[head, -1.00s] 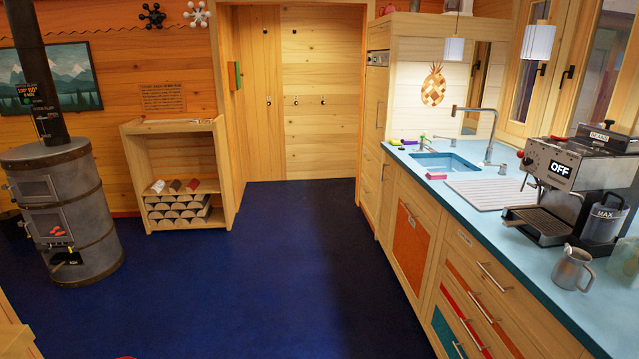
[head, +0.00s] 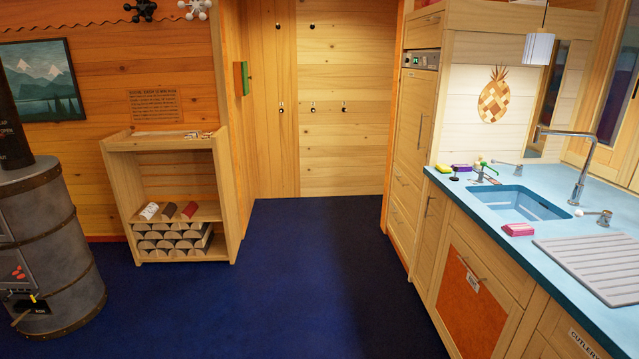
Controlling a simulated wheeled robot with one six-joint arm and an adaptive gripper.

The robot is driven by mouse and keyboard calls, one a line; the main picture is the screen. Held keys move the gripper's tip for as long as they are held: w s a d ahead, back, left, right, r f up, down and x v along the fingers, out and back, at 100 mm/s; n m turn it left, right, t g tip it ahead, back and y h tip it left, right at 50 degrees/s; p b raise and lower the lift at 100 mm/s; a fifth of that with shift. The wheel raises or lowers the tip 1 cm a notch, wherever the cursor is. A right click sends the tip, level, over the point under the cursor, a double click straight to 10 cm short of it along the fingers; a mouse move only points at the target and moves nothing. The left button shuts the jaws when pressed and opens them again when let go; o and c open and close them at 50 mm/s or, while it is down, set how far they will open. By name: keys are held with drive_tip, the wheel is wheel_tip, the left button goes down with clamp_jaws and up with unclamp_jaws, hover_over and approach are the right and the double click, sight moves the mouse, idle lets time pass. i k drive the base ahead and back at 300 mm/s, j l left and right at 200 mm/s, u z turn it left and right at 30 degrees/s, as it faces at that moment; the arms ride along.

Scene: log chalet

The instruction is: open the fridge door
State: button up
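A tall wood-fronted unit (head: 411,130) stands in the head view right of centre, at the far end of the counter. It has a small grey control panel (head: 420,60) with a green light near its top, and it looks like the fridge. Its upper door is shut and carries a slim vertical metal handle (head: 419,131). The front is seen at a steep angle. Drawer-like fronts with small handles sit below the door. My gripper is not in view.
The blue floor (head: 310,285) is clear up to the unit. The counter (head: 480,200) with sink (head: 515,203) and lower cabinets (head: 480,285) runs along the right. A stove (head: 45,245) and a firewood shelf (head: 172,200) stand at left.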

sight(418, 87)
drive_tip(key=i+u, duration=0.2)
drive_tip(key=i, duration=0.7)
drive_tip(key=i+u, duration=0.2)
drive_tip(key=i, duration=0.7)
drive_tip(key=i+z, duration=0.25)
drive_tip(key=i, duration=0.65)
drive_tip(key=i+z, duration=0.25)
drive_tip(key=i, duration=0.65)
drive_tip(key=i+l, duration=0.2)
drive_tip(key=i, duration=0.2)
drive_tip(key=i+l, duration=0.25)
drive_tip(key=i, duration=0.15)
drive_tip(key=i+l+z, duration=0.1)
drive_tip(key=i, duration=0.3)
drive_tip(key=l, duration=0.1)
